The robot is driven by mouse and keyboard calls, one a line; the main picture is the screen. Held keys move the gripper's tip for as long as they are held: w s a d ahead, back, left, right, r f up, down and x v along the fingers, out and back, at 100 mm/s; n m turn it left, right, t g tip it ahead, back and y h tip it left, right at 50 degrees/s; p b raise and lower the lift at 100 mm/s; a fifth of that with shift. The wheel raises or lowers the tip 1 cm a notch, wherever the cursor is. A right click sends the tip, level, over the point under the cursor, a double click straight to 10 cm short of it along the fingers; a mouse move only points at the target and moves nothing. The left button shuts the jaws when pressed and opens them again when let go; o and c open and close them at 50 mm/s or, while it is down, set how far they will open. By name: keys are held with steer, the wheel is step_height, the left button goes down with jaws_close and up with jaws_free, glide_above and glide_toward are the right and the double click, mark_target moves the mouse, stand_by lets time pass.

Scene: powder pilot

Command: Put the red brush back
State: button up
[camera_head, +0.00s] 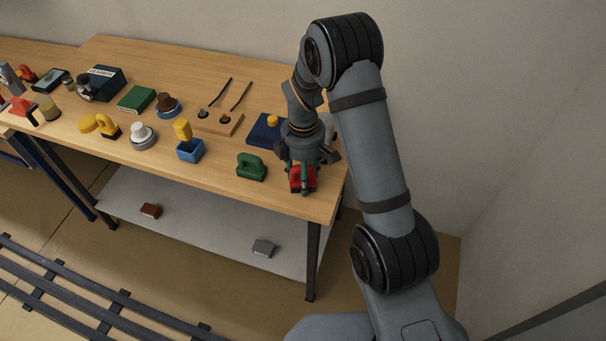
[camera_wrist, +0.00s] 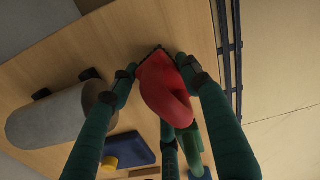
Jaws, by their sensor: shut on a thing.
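The red brush (camera_head: 297,184), with a looped red body, is at the right front of the wooden table. My gripper (camera_head: 303,178) comes down on it from above, with its green fingers on both sides of it. In the wrist view the red brush (camera_wrist: 165,88) sits between the fingers of my gripper (camera_wrist: 158,80), which are shut on it. A dark strip shows along one edge of the brush. I cannot tell whether the brush touches the tabletop.
A green handled block (camera_head: 252,167) stands just left of the brush. Behind are a blue block with a yellow knob (camera_head: 262,135) and a grey cylinder (camera_wrist: 45,118). A blue cup (camera_head: 190,152) and a wooden stand (camera_head: 218,124) are further left. The table's front edge is close.

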steer(key=shift+f, duration=0.2)
steer(key=o, duration=1.3)
steer(key=shift+o, duration=0.4)
steer(key=shift+r, duration=0.6)
step_height(320, 180, up, 11)
steer(key=shift+r+b, duration=0.1)
steer(key=shift+b, duration=0.5)
steer(key=shift+o, duration=0.4)
